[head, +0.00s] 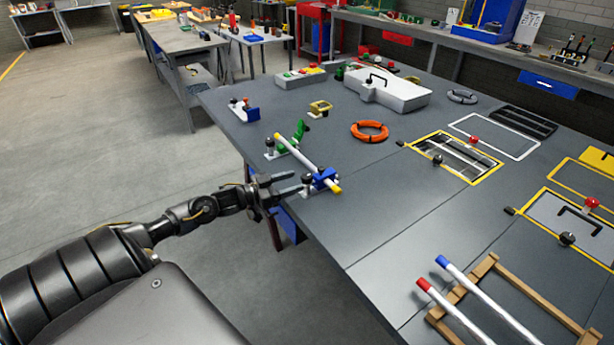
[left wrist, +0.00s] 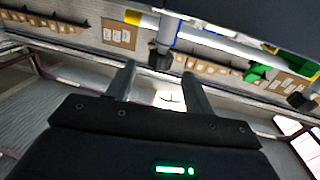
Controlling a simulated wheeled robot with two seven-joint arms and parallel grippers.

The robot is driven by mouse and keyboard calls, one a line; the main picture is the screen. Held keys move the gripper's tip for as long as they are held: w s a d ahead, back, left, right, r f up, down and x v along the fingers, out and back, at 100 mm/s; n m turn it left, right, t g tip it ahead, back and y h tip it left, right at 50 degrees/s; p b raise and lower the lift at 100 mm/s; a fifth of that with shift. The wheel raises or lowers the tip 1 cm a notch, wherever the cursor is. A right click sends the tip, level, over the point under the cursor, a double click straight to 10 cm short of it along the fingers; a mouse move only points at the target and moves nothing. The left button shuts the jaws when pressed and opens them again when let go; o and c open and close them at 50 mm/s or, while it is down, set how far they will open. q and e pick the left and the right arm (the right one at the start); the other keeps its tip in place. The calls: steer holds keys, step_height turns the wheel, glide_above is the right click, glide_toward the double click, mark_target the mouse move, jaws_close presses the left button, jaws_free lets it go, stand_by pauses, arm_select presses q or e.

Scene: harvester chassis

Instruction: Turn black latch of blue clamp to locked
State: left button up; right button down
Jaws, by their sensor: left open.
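The blue clamp (head: 325,178) stands near the table's left edge, around the yellow-ended part of a white rod (head: 295,155). Its black latch (head: 307,178) is a dark knob on a light post, left of the blue body. In the left wrist view the latch (left wrist: 161,60) hangs between and just beyond the fingertips, with a little blue of the clamp (left wrist: 178,38) beside it. My left gripper (head: 296,183) is open, its fingers pointing at the latch, close to it. Contact cannot be told. My right gripper is in neither view.
A green clamp (head: 301,132) stands at the rod's far end with its own dark knob (head: 269,143). An orange ring (head: 370,131) and a white case (head: 395,92) lie farther back.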

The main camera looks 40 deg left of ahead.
mark_target(307, 176)
arm_select(q)
steer(key=x, duration=0.5)
steer(key=shift+w+d+p, duration=0.15)
steer(key=shift+w+p, duration=0.15)
steer(key=shift+p, duration=0.1)
steer(key=shift+c, duration=0.2)
steer(key=c, duration=0.9)
steer(key=shift+f+m+g+h+b, duration=0.3)
steer(key=shift+m+h+b, duration=0.1)
steer(key=shift+b, duration=0.4)
steer(key=shift+r+h+b, duration=0.15)
steer(key=shift+h+b, duration=0.2)
steer(key=shift+h, duration=0.05)
steer(key=shift+m+g, duration=0.3)
steer(key=shift+r+h, duration=0.2)
steer(key=shift+h, duration=0.1)
